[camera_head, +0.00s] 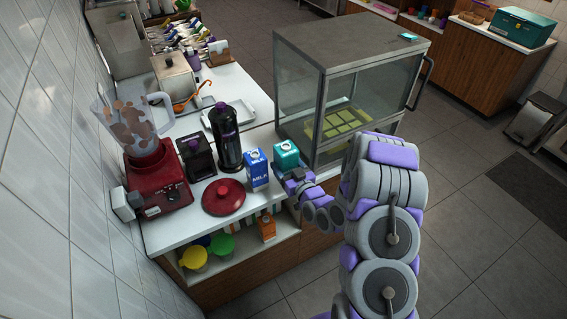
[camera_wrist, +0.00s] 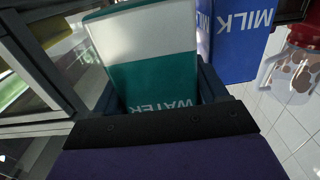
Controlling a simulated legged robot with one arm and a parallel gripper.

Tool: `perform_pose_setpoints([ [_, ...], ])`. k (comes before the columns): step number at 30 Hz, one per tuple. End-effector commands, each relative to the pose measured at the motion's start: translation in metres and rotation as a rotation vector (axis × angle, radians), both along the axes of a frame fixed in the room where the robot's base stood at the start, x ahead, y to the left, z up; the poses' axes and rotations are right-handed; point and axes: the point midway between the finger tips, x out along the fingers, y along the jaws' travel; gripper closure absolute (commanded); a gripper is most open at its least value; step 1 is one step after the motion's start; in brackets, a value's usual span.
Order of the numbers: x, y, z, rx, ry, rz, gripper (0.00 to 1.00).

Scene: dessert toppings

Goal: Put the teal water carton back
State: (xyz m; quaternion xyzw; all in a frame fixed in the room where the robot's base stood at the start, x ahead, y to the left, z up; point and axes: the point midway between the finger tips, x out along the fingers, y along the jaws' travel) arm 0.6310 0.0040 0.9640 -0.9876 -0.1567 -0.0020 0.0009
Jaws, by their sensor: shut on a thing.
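The teal water carton (camera_head: 286,154) is in my gripper (camera_head: 294,178) at the right front of the white counter, beside the blue milk carton (camera_head: 257,168). In the wrist view the teal carton (camera_wrist: 165,75) fills the middle, its white-and-teal face and upside-down WATER lettering close to the camera. My gripper (camera_wrist: 160,105) is shut on it, with dark finger parts at both sides. The milk carton (camera_wrist: 240,38) stands just right of it there. The carton's lower part is hidden by my gripper, so I cannot tell whether it touches the counter.
A glass display case (camera_head: 345,85) stands close right of the carton. A red lid (camera_head: 223,197), a black dispenser (camera_head: 228,137) and a red blender (camera_head: 150,170) are to the left. A shelf below holds an orange carton (camera_head: 267,227) and yellow and green cups. Open floor lies to the right.

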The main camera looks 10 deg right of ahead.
Motion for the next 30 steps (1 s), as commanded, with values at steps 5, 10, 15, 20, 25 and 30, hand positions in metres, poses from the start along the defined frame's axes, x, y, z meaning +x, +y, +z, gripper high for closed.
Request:
perform_pose_setpoints([
  [5,0.036,-0.001,-0.003,0.001,-0.005,0.000,0.71],
  [10,0.056,-0.003,-0.004,-0.001,-0.004,0.001,0.71],
  [15,0.062,-0.004,-0.005,0.000,-0.002,-0.001,0.71],
  [20,0.066,-0.004,-0.023,0.001,0.001,0.000,0.71],
  [25,0.066,-0.004,-0.042,0.000,0.000,-0.001,0.71],
  [30,0.066,-0.004,-0.041,-0.001,-0.001,-0.001,0.71],
])
